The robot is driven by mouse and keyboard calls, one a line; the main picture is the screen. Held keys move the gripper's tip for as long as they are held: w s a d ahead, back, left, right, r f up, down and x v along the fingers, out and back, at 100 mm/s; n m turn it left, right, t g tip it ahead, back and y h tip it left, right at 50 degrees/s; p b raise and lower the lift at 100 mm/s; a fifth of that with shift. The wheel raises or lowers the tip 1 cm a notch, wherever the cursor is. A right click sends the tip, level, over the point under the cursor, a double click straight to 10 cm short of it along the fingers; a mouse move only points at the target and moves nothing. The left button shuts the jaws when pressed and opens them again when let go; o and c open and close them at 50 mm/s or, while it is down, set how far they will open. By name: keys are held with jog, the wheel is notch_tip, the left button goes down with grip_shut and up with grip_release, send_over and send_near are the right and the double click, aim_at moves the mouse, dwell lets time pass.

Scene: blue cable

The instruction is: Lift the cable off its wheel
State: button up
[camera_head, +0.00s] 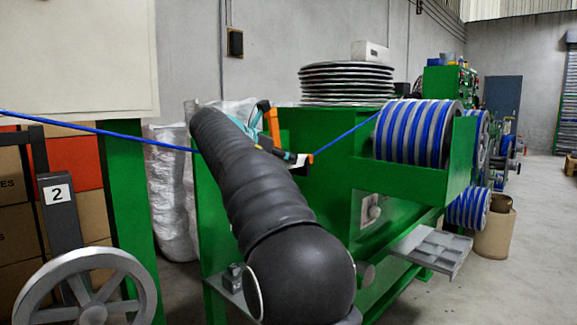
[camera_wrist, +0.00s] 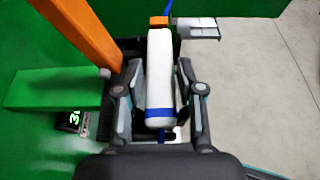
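The blue cable (camera_head: 97,130) comes in from the left in the head view and passes behind my arm. It shows again right of my gripper (camera_head: 290,156), rising to the striped drum. In the wrist view a white roller-like piece, seemingly the wheel (camera_wrist: 160,70), stands lengthwise between the fingers of my gripper (camera_wrist: 160,78). The fingers are apart, with narrow gaps beside the white piece. Whether they touch the cable is hidden. In the head view my arm hides the wheel.
A green machine frame (camera_head: 330,135) stands behind my arm, with an orange post (camera_wrist: 78,30) close left of the gripper. The blue-wound drum (camera_head: 415,130) is at right. A grey spoked handwheel (camera_head: 92,313) stands lower left. Open floor lies right.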

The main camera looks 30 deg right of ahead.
jog(key=shift+x, duration=1)
grip_shut()
jog(key=shift+r, duration=0.1)
